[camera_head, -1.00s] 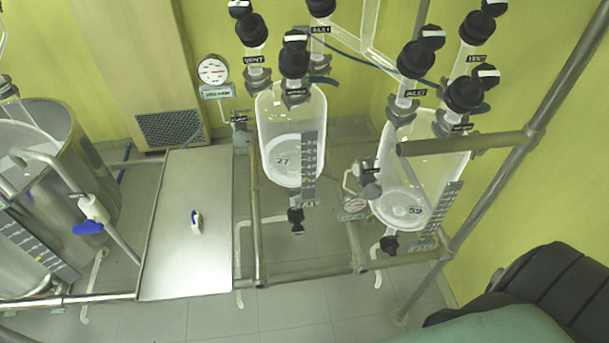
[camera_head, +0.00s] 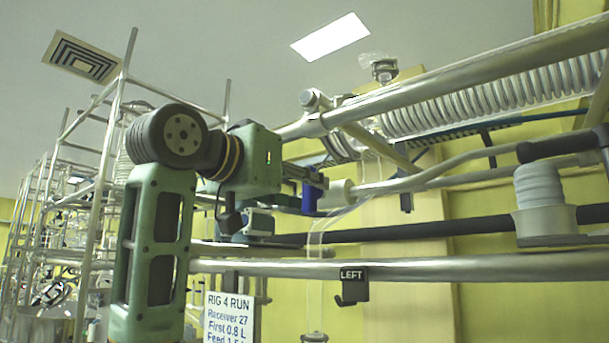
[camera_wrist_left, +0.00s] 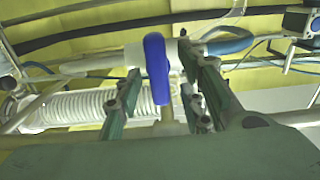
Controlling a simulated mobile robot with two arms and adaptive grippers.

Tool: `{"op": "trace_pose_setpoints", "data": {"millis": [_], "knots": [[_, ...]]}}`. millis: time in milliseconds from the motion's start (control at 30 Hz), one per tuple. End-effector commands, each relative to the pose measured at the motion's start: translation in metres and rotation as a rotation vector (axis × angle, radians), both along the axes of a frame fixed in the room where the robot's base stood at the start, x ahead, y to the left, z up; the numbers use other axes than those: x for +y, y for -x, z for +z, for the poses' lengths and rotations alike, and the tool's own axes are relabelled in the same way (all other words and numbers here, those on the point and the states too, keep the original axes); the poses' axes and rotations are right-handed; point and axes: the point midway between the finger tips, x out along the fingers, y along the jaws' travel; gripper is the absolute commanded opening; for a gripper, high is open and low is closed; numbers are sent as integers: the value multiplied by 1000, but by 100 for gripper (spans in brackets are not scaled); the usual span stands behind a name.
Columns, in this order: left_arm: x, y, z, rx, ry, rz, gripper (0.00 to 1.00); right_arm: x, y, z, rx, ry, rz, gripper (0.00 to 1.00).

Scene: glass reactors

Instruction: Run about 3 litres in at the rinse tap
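A tap with a white body (camera_head: 338,193) and a blue lever (camera_head: 312,196) sits on a pipe at the middle of the head view. No label on it is readable. My left gripper (camera_head: 300,175) is at the blue lever. In the left wrist view, the lever (camera_wrist_left: 156,68) stands between the two spread fingers of my left gripper (camera_wrist_left: 160,72), with a gap visible beside it. I cannot tell whether either finger touches it. A thin clear strand hangs below the tap; I cannot tell whether it is tube or water. My right gripper is not in view.
Metal rails cross close around the tap, with a clear coiled hose (camera_head: 480,92) above. A hook tagged LEFT (camera_head: 352,288) hangs from the lower rail. A sign headed RIG 4 RUN (camera_head: 229,318) is at the bottom. Scaffolding (camera_head: 105,180) stands at the left.

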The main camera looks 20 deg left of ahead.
Motion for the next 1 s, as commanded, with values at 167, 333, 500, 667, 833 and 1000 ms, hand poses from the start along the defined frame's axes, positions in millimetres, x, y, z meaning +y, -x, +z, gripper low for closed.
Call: {"op": "trace_pose_setpoints", "data": {"millis": [167, 333, 500, 667, 833, 1000], "knots": [[-1, -2, 0, -2, 0, 0, 36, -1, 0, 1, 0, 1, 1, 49], [-1, -2, 0, -2, 1, 0, 32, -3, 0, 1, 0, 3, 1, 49], [-1, -2, 0, -2, 1, 0, 17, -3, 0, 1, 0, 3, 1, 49], [-1, -2, 0, -2, 2, 0, 3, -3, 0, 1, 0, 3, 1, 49], [-1, -2, 0, -2, 2, 0, 0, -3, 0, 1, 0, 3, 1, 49], [0, -2, 0, 5, 23, 0, 0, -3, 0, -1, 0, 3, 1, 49]]}}
